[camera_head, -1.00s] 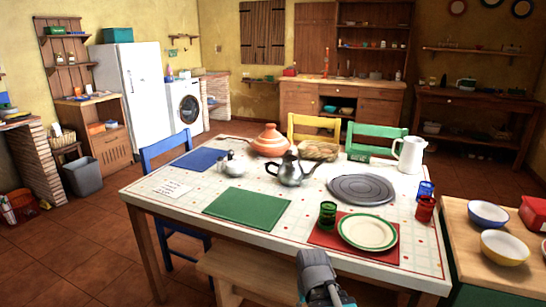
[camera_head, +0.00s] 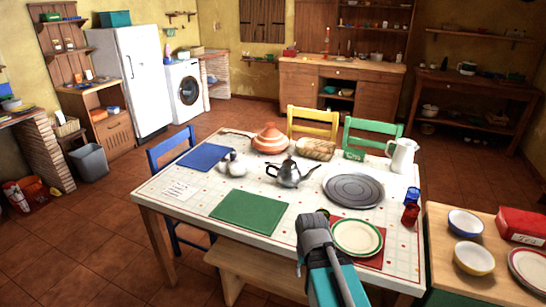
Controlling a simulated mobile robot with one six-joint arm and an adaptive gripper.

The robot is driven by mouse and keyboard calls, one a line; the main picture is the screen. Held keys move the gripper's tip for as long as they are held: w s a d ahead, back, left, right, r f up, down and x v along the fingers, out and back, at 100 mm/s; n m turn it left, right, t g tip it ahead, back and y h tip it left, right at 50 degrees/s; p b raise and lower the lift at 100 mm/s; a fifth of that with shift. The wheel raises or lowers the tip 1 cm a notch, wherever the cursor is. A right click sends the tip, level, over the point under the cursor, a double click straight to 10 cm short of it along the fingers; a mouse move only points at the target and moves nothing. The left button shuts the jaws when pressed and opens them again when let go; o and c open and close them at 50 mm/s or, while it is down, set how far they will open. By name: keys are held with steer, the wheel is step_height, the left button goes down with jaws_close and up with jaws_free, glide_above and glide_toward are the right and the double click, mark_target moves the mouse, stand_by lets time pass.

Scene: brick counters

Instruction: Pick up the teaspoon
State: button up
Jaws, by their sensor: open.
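I cannot make out a teaspoon anywhere in the head view. Part of my arm (camera_head: 325,268), grey and teal, rises from the bottom edge in front of the dining table (camera_head: 155,205). No gripper fingers show.
The table also holds a metal teapot (camera_head: 290,174), a round grey mat (camera_head: 353,190), a white pitcher (camera_head: 402,155) and a green placemat (camera_head: 248,212). A wooden bench (camera_head: 250,268) stands in front. A side counter (camera_head: 440,225) with bowls is at the right.

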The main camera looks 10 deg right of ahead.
step_height(320, 180, up, 6)
steer(key=p, duration=0.4)
steer(key=shift+s, duration=0.25)
